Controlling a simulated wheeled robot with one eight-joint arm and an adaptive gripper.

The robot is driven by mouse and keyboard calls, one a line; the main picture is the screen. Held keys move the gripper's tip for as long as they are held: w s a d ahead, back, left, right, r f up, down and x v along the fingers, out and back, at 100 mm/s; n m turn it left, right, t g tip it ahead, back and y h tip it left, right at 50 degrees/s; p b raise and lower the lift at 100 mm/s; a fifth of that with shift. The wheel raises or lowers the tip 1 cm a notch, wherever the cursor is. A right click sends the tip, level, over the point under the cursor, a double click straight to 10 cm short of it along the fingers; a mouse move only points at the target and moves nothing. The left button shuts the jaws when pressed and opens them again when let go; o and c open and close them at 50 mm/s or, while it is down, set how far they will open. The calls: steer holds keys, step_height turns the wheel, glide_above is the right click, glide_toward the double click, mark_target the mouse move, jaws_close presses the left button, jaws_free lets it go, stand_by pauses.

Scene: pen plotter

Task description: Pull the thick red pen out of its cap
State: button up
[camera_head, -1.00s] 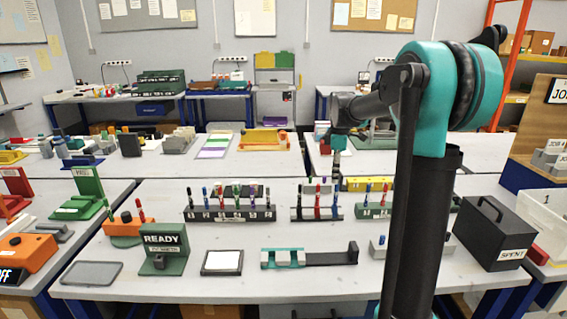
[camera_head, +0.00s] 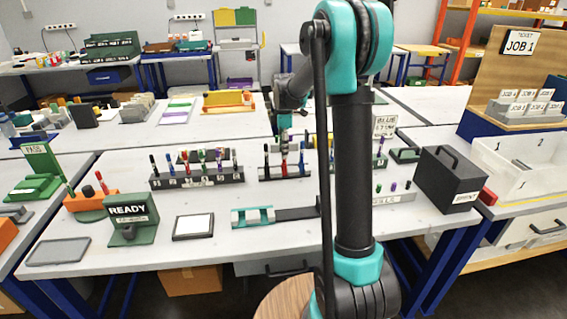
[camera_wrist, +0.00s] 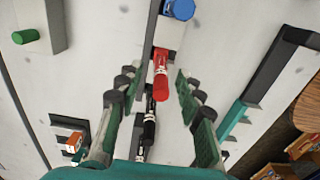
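The thick red pen (camera_head: 284,168) stands upright in the middle of a dark rack (camera_head: 284,178), between two other pens. In the wrist view the red pen (camera_wrist: 160,72) points up towards the camera, between the fingertips and apart from both. My gripper (camera_head: 285,145) is directly above the rack; in the wrist view my gripper (camera_wrist: 157,88) is open with a finger on each side of the red pen. A blue pen (camera_wrist: 178,9) is beyond it and a black pen (camera_wrist: 150,128) is nearer. The red pen's cap is not clearly seen.
A long rack of several pens (camera_head: 197,175) stands to the left. A teal and black fixture (camera_head: 275,214), a READY sign (camera_head: 130,214) and a white pad (camera_head: 194,226) lie in front. A black SPENT box (camera_head: 449,181) stands right.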

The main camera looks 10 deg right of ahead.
mark_target(284, 163)
steer(key=shift+f, duration=3.2)
steer(key=shift+c, duration=0.4)
jaws_close()
steer(key=shift+o, duration=0.4)
jaws_free()
